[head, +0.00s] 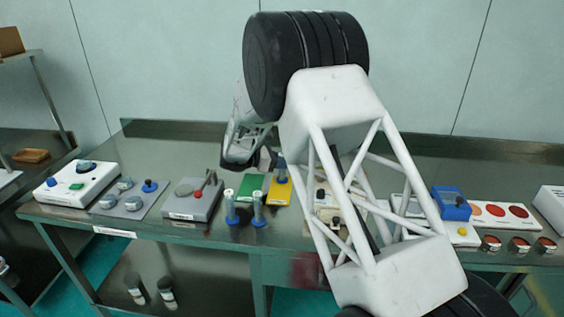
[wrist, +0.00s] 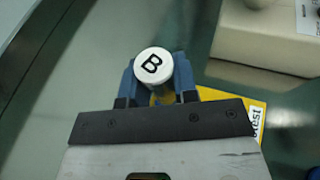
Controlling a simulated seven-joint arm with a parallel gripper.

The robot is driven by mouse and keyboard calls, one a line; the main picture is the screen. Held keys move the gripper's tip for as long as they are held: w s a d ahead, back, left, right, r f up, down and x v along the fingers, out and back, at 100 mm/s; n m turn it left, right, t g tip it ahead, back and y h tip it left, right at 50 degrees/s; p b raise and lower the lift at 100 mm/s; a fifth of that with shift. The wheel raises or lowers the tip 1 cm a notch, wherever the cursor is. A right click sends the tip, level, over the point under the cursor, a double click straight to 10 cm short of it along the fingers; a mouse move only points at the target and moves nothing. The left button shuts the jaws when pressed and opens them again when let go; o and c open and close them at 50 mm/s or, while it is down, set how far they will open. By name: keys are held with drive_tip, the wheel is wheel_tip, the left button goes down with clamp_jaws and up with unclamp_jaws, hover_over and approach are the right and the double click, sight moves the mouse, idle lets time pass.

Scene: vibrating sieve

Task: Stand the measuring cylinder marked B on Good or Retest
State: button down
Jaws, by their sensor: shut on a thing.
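The cylinder marked B shows its white cap (wrist: 152,65) in the wrist view, between the blue fingers of my gripper (wrist: 155,88), which is shut on it. In the head view, a cylinder that looks like the same one (head: 281,172) is upright at the back part of the yellow Retest pad (head: 279,194). Whether its base touches the pad I cannot tell. The pad also shows beneath my gripper in the wrist view, with "test" readable (wrist: 256,124). The green pad (head: 250,188) lies left of the yellow one; its marking is not readable. My arm partly hides this area.
Two more cylinders with blue bases stand in front of the pads, at left (head: 231,207) and right (head: 258,208). A grey device with a red knob (head: 192,201) is left of the green pad.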

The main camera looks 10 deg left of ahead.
drive_tip(key=shift+f, duration=0.15)
drive_tip(key=c, duration=0.9)
unclamp_jaws()
drive_tip(key=shift+a+r, duration=0.15)
drive_tip(key=shift+r, duration=0.05)
drive_tip(key=v, duration=1.1)
drive_tip(key=shift+s+a+r, duration=0.1)
drive_tip(key=shift+a, duration=0.2)
